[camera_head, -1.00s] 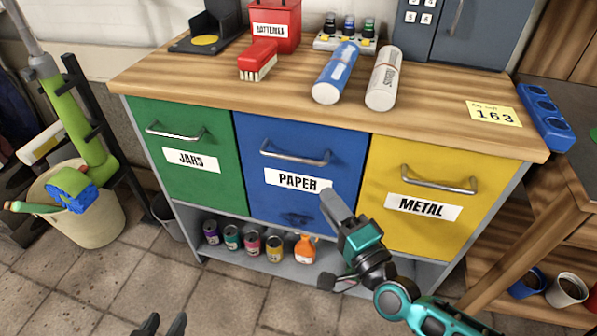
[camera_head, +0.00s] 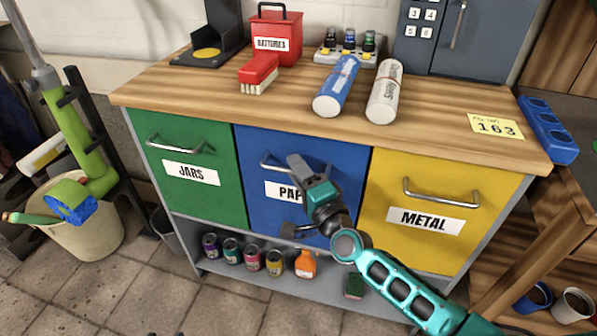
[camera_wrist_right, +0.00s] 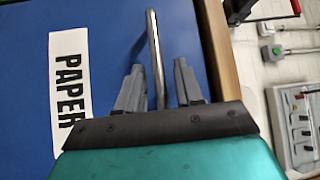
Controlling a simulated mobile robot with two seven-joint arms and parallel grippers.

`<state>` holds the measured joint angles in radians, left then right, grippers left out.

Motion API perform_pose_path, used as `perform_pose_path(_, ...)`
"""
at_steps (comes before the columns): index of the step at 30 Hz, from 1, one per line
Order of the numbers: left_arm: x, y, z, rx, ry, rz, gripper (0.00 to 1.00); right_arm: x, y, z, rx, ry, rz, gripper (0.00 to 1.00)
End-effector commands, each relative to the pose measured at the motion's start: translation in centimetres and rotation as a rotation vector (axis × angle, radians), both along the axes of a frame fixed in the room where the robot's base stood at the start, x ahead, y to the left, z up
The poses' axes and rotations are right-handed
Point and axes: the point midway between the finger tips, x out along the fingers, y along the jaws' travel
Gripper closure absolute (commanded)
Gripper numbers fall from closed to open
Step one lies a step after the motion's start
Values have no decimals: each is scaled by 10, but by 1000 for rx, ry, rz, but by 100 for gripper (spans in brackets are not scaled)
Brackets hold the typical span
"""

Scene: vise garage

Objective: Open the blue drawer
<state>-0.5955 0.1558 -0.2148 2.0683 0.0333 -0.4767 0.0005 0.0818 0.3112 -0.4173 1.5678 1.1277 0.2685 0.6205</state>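The blue drawer (camera_head: 347,162) with the "PAPER" label is in the middle of the workbench front, flush with its neighbours. Its metal bar handle (camera_head: 267,163) is partly hidden behind my right gripper (camera_head: 297,163). In the right wrist view the handle (camera_wrist_right: 154,48) runs between the two fingers of my right gripper (camera_wrist_right: 159,75). The fingers are apart, one on each side of the bar, with gaps visible. The blue drawer face also fills the left of that view (camera_wrist_right: 110,30). My left gripper is out of view, apart from possible tiny traces at the head view's bottom edge.
The green drawer (camera_head: 215,150) is on the left and the yellow drawer (camera_head: 440,170) on the right, both shut. Cans and an orange bottle (camera_head: 305,264) stand on the shelf below. A blue can (camera_head: 335,88) and a white can (camera_head: 385,92) lie on the worktop.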

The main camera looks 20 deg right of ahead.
Motion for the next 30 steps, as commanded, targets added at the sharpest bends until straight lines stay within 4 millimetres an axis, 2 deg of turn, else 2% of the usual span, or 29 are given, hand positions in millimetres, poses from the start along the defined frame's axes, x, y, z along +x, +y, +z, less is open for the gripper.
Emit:
perform_pose_path(5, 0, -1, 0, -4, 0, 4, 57, 0, 0, 0, 0, 0, 0, 66)
perform_pose_path(16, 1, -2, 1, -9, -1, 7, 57, 0, 0, 0, 1, 0, 0, 100)
perform_pose_path(30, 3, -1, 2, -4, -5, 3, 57, -1, 0, 0, 0, 0, 0, 100)
